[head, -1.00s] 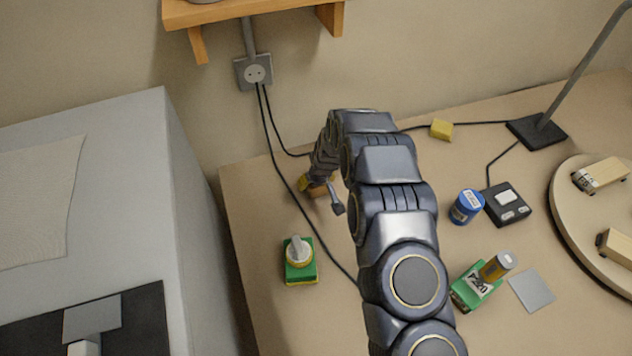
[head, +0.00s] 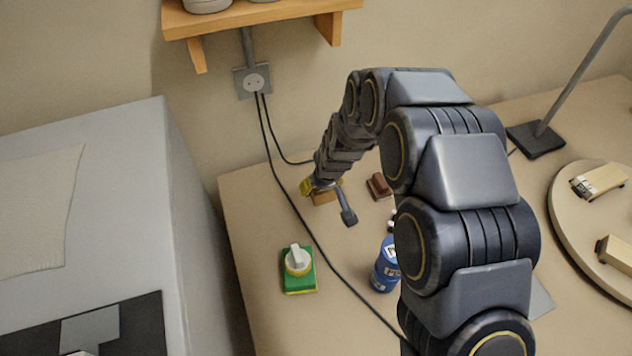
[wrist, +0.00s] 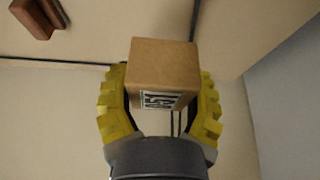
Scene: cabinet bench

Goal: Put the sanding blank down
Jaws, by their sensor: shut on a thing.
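The sanding blank, a tan wooden block with a printed label (wrist: 165,62), is between the yellow fingers of my gripper (wrist: 161,92) in the wrist view. The fingers are shut on its two sides. In the head view, the blank (head: 323,197) shows below my gripper (head: 312,187), low over the back left part of the bench top (head: 262,215). My wrist hides part of it. I cannot tell whether its underside touches the bench.
A dark brown block (head: 378,186) lies right of the blank. A green-and-yellow item with a white knob (head: 298,268) stands in front, and a blue bottle (head: 384,268) stands front right. A black cable (head: 300,212) crosses the bench beside the blank. My arm hides the bench's middle.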

